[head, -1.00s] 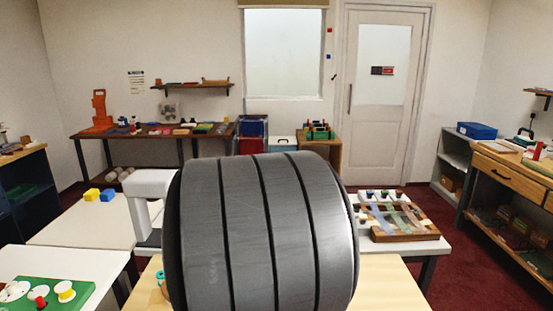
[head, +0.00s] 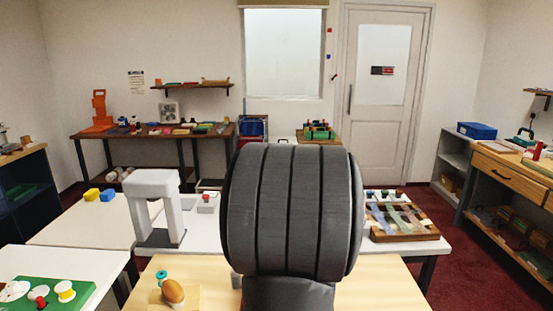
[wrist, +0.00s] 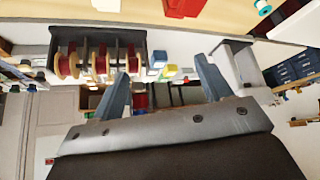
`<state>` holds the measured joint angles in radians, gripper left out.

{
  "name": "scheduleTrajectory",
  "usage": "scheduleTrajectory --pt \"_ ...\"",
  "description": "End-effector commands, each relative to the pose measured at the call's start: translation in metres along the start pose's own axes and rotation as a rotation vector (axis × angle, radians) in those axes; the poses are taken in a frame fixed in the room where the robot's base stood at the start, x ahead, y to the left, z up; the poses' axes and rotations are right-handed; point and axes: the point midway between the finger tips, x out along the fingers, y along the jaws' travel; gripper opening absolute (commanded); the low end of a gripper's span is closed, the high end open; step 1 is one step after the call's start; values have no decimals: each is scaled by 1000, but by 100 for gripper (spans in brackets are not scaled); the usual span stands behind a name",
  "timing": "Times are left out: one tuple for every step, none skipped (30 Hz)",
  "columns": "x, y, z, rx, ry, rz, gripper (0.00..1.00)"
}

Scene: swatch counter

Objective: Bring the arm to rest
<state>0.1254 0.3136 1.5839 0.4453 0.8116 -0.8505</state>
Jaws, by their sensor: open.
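My gripper (wrist: 162,66) shows in the wrist view, its two blue-grey fingers spread wide apart with no object held between them. The wrist view looks tilted over, with the room behind upside down. In the head view my dark grey arm link fills the middle, and my gripper is hidden behind it or out of sight. Several spools in a dark rack (wrist: 52,50) appear beyond the left finger in the wrist view; I cannot tell how far off they are.
A white arch-shaped stand (head: 152,184) is left of my arm. In front, a brown egg-shaped thing (head: 173,291) sits on a wooden board beside a teal ring (head: 161,275). A wooden tray with colored strips (head: 412,232) lies to the right. The front right tabletop (head: 375,285) is bare.

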Motion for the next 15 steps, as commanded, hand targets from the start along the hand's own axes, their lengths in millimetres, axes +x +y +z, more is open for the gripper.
scheduleTrajectory --pt "-2 12 2 16 0 11 71" --pt "-3 17 4 24 0 16 71" --pt "-4 25 6 35 0 23 71" --pt "-5 31 7 43 0 28 71" --pt "-6 36 9 51 0 32 71" --pt "-8 44 11 62 0 39 71" --pt "-9 49 12 69 0 44 71" --pt "-10 54 14 76 0 49 71" --pt "-11 61 16 85 0 55 71" --pt "-12 66 17 92 0 59 71" --pt "-13 70 19 97 0 62 71" --pt "-14 75 21 105 0 67 71" --pt "-15 78 22 110 0 71 71" --pt "-16 82 23 114 0 73 71" --pt "-17 85 24 119 0 77 71"
